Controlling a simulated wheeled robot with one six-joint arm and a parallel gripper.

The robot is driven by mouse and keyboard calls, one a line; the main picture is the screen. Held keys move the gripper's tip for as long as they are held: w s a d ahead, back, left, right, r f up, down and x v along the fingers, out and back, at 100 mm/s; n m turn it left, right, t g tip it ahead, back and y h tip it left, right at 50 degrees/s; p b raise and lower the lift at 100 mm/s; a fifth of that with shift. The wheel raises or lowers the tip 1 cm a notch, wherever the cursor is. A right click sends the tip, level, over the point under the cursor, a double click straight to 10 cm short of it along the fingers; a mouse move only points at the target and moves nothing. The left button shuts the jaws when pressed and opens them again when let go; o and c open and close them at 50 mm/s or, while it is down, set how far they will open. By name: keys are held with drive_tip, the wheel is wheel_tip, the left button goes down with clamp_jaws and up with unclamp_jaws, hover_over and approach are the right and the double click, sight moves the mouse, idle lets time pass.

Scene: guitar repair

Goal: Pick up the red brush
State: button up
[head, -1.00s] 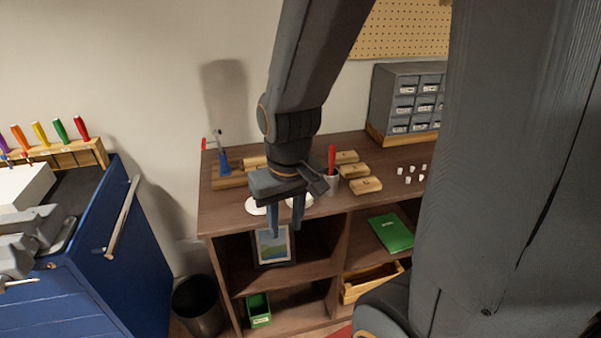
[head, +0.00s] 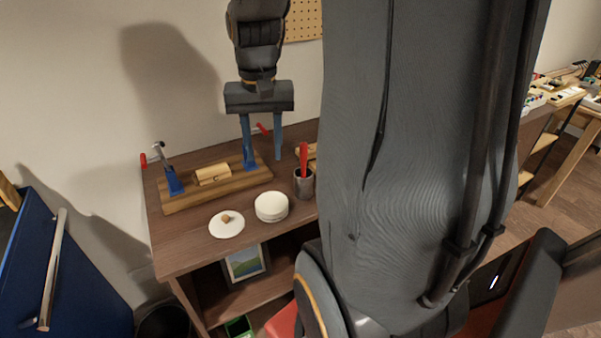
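The red brush (head: 303,156) stands upright with its red handle up in a small grey cup (head: 304,185) on the brown wooden shelf unit. Its lower end is hidden inside the cup. My gripper (head: 264,154) points down with its two fingers apart and nothing seen between them. In the picture it is above and left of the brush, in front of or over the right end of a wooden stand; its depth is hard to tell. It is not touching the brush.
The wooden stand (head: 218,189) with blue posts and red knobs lies left of the cup. A white round jar (head: 271,207) and a white lid (head: 227,224) are in front. My own arm hides the shelf's right side. A blue cabinet (head: 64,270) stands at left.

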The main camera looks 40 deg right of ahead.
sight(304, 145)
drive_tip(key=d+r+m, duration=0.1)
drive_tip(key=d, duration=0.2)
drive_tip(key=s+d+r+m, duration=0.1)
drive_tip(key=d+r+m, duration=0.1)
drive_tip(key=d, duration=0.1)
drive_tip(key=d+r+m+b, duration=0.1)
drive_tip(key=d, duration=0.2)
drive_tip(key=shift+s+d+r+m+g, duration=0.15)
drive_tip(key=shift+s+d+m+g, duration=0.05)
drive_tip(key=shift+d+m+g, duration=0.15)
drive_tip(key=shift+d, duration=0.2)
drive_tip(key=f, duration=0.2)
drive_tip(key=f+p, duration=0.1)
drive_tip(key=f, duration=0.4)
drive_tip(key=shift+s+f+p, duration=0.2)
drive_tip(key=shift+s+p, duration=0.05)
drive_tip(key=shift+p, duration=0.15)
drive_tip(key=shift+c, duration=0.4)
clamp_jaws()
